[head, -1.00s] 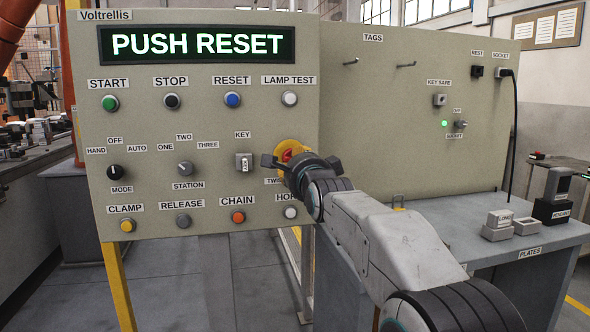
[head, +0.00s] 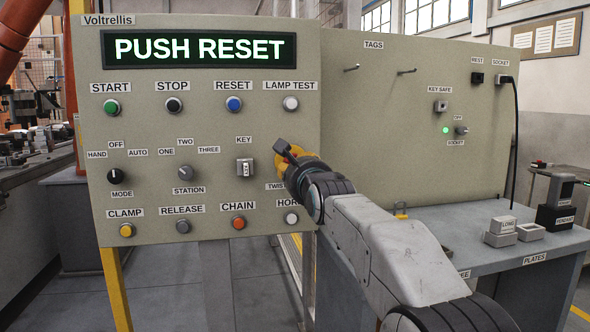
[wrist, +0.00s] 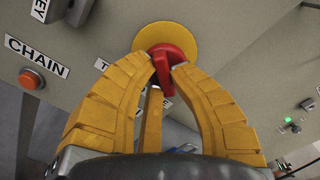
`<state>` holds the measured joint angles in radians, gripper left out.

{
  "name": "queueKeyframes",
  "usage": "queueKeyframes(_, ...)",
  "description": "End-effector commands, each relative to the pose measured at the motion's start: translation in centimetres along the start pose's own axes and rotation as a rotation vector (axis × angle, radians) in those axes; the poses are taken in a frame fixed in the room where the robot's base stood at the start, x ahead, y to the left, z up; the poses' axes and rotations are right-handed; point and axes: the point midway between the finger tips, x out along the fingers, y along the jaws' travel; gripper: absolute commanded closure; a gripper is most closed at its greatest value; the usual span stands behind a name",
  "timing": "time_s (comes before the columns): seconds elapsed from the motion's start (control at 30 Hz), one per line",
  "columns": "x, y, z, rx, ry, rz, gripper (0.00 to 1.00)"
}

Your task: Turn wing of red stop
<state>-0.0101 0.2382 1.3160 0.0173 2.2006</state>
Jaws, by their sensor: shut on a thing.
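The red stop (wrist: 168,62) with its raised wing sits on a round yellow plate (wrist: 178,36) in the wrist view. In the head view my gripper (head: 290,157) reaches the lower right of the control panel and hides the red stop. A small part of the yellow plate shows beside it (head: 281,160). The display (head: 199,49) reads PUSH RESET.
The panel has several buttons, including the blue RESET (head: 234,104) and orange CHAIN (head: 238,222). The key switch (head: 244,168) is left of my gripper and the HORN button (head: 291,218) is below it. A bench (head: 480,255) with small blocks stands at right.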

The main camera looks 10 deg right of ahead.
Motion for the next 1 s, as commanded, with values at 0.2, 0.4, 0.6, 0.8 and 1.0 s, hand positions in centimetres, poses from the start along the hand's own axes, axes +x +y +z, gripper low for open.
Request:
queueKeyframes(0.2, -0.02, -0.15, 0.01, 0.000, -0.001, -0.003, 1.00)
queueKeyframes(0.4, -0.02, -0.15, 0.02, -0.001, -0.001, -0.003, 0.69)
queueKeyframes(0.6, -0.03, -0.11, 0.03, -0.001, -0.001, -0.002, 0.54)
queueKeyframes(0.8, -0.03, -0.08, 0.02, -0.001, -0.001, -0.002, 0.54)
queueKeyframes(1.0, -0.80, -0.08, 0.03, -0.001, 0.000, -0.001, 0.54)
